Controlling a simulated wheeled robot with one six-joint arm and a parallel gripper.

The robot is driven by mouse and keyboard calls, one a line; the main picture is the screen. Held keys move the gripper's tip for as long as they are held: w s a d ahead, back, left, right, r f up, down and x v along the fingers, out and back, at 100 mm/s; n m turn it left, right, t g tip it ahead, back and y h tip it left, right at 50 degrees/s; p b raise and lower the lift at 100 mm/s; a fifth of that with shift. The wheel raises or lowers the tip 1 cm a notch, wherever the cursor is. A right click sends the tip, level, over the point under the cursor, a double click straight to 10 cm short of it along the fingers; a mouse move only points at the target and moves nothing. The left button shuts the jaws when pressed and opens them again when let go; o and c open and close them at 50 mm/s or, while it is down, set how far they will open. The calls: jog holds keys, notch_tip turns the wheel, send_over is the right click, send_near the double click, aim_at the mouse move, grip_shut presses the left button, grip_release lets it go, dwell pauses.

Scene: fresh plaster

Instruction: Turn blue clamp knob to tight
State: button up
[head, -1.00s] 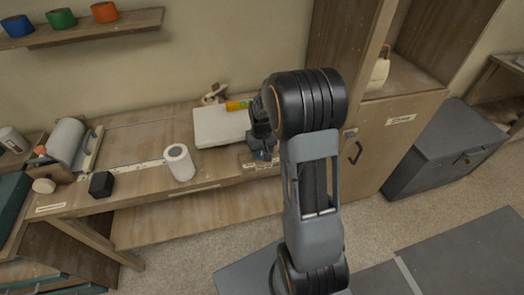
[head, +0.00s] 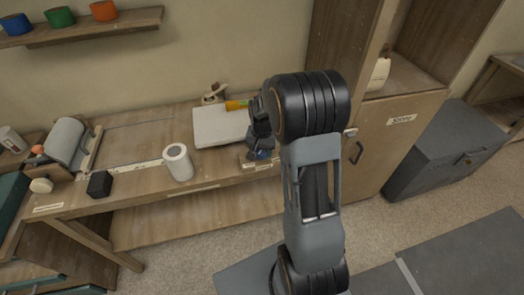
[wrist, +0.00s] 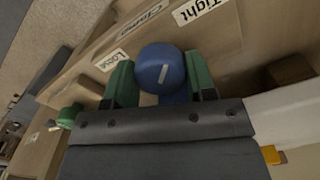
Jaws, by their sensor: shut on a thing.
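In the head view my gripper (head: 261,143) is low at the bench's front edge, partly hidden by my arm. The knob's mark cannot be made out there.
A white roll (head: 179,162) and a black block (head: 99,184) stand further left. A wooden cabinet (head: 395,140) stands close on the right.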

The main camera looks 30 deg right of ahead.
aim_at(262, 150)
dwell(0.4)
jog(key=o, duration=0.9)
notch_tip(262, 150, up, 14)
jog(key=shift+f, duration=0.1)
dwell(0.6)
